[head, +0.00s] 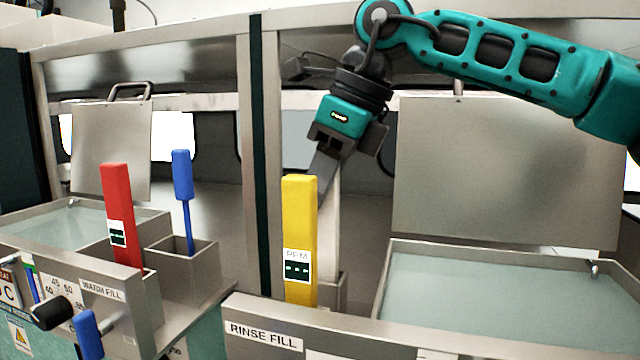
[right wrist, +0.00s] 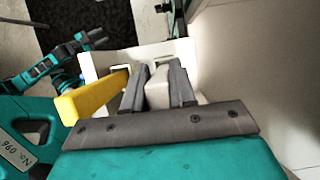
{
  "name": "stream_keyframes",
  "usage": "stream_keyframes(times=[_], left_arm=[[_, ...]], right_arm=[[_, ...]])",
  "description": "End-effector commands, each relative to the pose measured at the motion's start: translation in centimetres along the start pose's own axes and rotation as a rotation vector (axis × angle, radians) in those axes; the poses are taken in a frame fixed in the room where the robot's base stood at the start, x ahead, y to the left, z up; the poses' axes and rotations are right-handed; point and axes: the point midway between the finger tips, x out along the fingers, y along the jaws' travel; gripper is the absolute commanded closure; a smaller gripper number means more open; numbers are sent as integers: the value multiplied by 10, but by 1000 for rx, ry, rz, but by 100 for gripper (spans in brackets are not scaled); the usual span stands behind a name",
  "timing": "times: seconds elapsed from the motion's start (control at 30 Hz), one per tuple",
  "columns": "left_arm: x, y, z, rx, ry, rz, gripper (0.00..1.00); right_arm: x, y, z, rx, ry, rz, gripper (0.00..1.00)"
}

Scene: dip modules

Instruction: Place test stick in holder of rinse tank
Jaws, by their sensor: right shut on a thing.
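My right gripper (head: 322,180) points down behind the yellow stick and is shut on a pale test stick (head: 331,235). In the right wrist view the pale stick (right wrist: 158,88) sits between the two dark fingers (right wrist: 158,75). The yellow stick (head: 299,235), with a PPM label, stands upright in the holder (head: 338,290) at the left side of the rinse tank (head: 375,285). The pale stick is upright over or in this holder, beside the yellow one. Its lower end is hidden. A small teal arm end, probably my left gripper (right wrist: 88,42), shows in the right wrist view.
A red stick (head: 117,205) and a blue-handled tool (head: 183,185) stand in metal holders by the left tank (head: 150,212). A raised metal lid (head: 510,170) stands behind the rinse tank. A dark-striped post (head: 263,150) rises left of the yellow stick.

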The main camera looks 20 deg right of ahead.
Motion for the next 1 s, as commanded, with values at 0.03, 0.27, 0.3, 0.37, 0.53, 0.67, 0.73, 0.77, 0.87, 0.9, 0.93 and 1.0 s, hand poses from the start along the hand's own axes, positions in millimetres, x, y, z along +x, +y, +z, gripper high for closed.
stream_keyframes(times=[0.03, 0.27, 0.3, 0.37, 0.53, 0.67, 0.73, 0.77, 0.87, 0.9, 0.93, 1.0], left_arm=[[2, 0, 2, 0, 0, 0, 57], [1, 0, 1, 0, 0, 0, 57], [1, 0, 1, 0, 0, 1, 57], [1, 0, 1, 0, 0, 1, 57], [1, 0, 1, 0, 0, 1, 57], [-1, 0, -2, 0, 1, 1, 57], [0, 0, -2, 0, 2, 1, 57], [0, 0, -2, 1, 2, 1, 57], [0, 0, -3, 1, 3, 0, 57], [0, 0, -4, 1, 4, 0, 57], [-1, 0, -4, 1, 4, 0, 57], [-1, 0, -6, 1, 5, 0, 57]], right_arm=[[3, 0, -1, 0, 0, 1, 99], [2, 0, -1, 0, 1, 0, 53], [2, 0, -1, 0, 1, 0, 50], [2, 0, -1, 0, 1, 0, 49], [1, 0, -1, 0, 1, 0, 49], [-6, 0, 1, 0, -1, -1, 49], [-15, 0, 1, 0, -3, -1, 49], [-20, 0, 1, 0, -3, -2, 49], [-42, -1, 2, 1, -4, -2, 49], [-51, 0, 1, 0, -4, -2, 49], [-58, 0, 1, 0, -3, -2, 49], [-74, 0, 2, 1, -4, -1, 49]])
